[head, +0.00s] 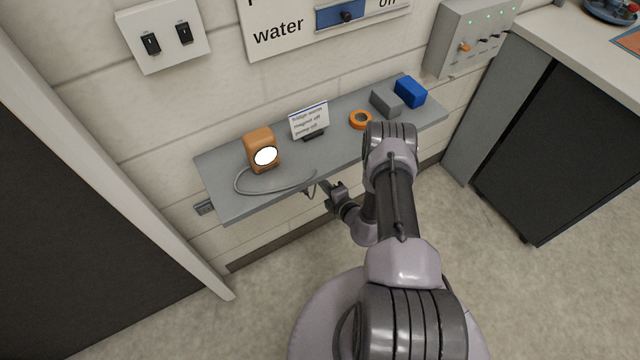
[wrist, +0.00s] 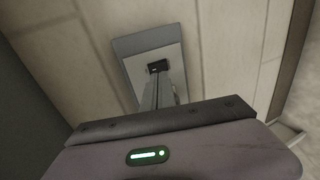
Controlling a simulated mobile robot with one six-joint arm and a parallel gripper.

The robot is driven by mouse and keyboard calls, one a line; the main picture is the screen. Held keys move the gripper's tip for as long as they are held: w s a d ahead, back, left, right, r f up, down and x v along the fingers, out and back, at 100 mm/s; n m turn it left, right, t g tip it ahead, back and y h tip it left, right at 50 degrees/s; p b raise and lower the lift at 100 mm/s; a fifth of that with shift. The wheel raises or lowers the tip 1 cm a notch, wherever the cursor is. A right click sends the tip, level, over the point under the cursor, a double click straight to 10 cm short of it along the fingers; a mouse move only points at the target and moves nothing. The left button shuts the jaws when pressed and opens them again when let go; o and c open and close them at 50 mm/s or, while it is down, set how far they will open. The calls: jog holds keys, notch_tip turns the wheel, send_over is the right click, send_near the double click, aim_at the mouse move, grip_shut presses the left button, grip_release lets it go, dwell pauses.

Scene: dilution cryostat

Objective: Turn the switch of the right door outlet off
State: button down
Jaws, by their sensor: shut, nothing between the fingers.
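In the wrist view, a grey wall plate (wrist: 148,42) with a lighter centre is straight ahead of my gripper (wrist: 158,84). A small dark switch (wrist: 158,65) sits on it, just beyond the fingertips. The fingers are shut with nothing between them and cover the lower part of the plate. I cannot tell whether they touch the switch or which way it is set. In the head view my gripper (head: 327,187) is low by the wall, at the front edge of the shelf. The plate ahead of it is hidden there by the shelf.
The grey shelf (head: 225,180) carries an orange lamp (head: 260,143) with a cable, a note card (head: 309,120), orange tape (head: 360,119), and grey and blue blocks (head: 410,92). A two-switch plate (head: 166,35) hangs above. A dark cabinet (head: 560,140) stands right.

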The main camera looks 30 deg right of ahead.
jog(key=p+v, duration=0.3)
jog(key=v, duration=0.8)
jog(key=shift+p, duration=0.4)
jog(key=shift+s+a+f, duration=0.1)
jog(key=shift+f, duration=0.1)
